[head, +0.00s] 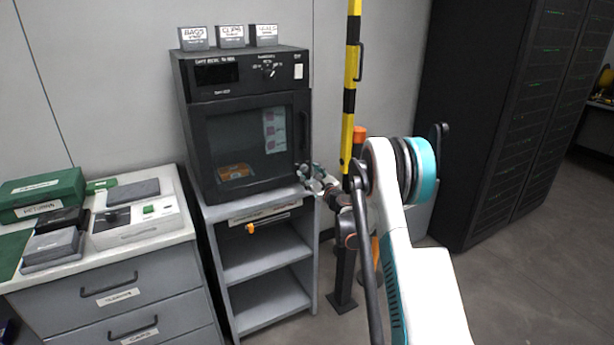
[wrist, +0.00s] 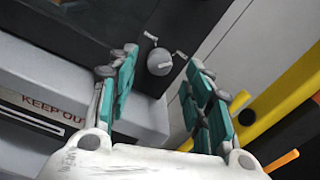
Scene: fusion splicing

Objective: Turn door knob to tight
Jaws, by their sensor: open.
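A yellow and black striped post (head: 350,90) stands close to the right of my gripper. The grey shelf stand (head: 260,270) is under the cabinet. A small dial (head: 268,70) is on the cabinet's upper panel. A dark server rack (head: 500,110) stands at right.

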